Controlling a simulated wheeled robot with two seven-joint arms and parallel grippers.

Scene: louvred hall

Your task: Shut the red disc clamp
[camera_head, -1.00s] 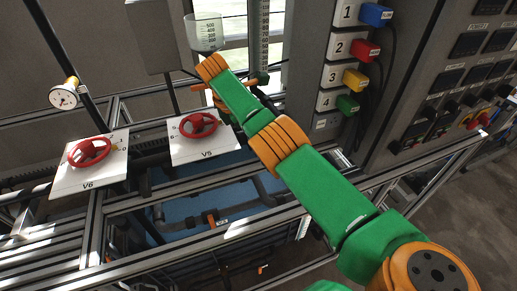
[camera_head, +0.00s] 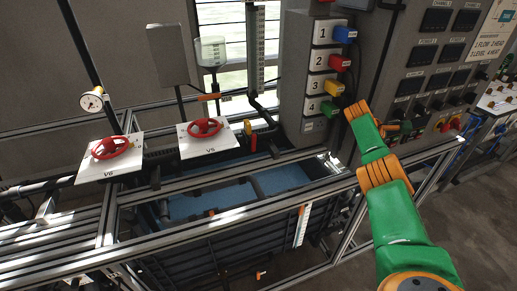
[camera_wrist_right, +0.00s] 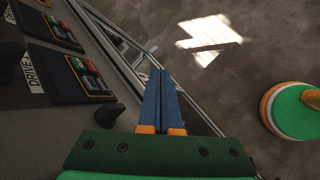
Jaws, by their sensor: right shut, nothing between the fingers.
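I cannot pick out the red disc clamp with certainty. Two red handwheels show in the head view: the V6 handwheel (camera_head: 110,147) on a tilted white plate at left, and the V5 handwheel (camera_head: 205,127) on another white plate right of it. A small red part (camera_head: 253,143) stands below a yellow one, right of V5. My right arm comes in from the lower right, its far end by the grey control panel, away from the handwheels. In the wrist view my right gripper (camera_wrist_right: 160,76) has its blue fingers together, empty. My left gripper is out of view.
The grey control panel (camera_head: 425,75) stands close to my right arm. A metal frame rail (camera_head: 230,222) crosses in front of a blue tank (camera_head: 235,193). Coloured plugs, such as a red plug (camera_head: 340,64), stick out of a numbered column. Open floor shows at lower right.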

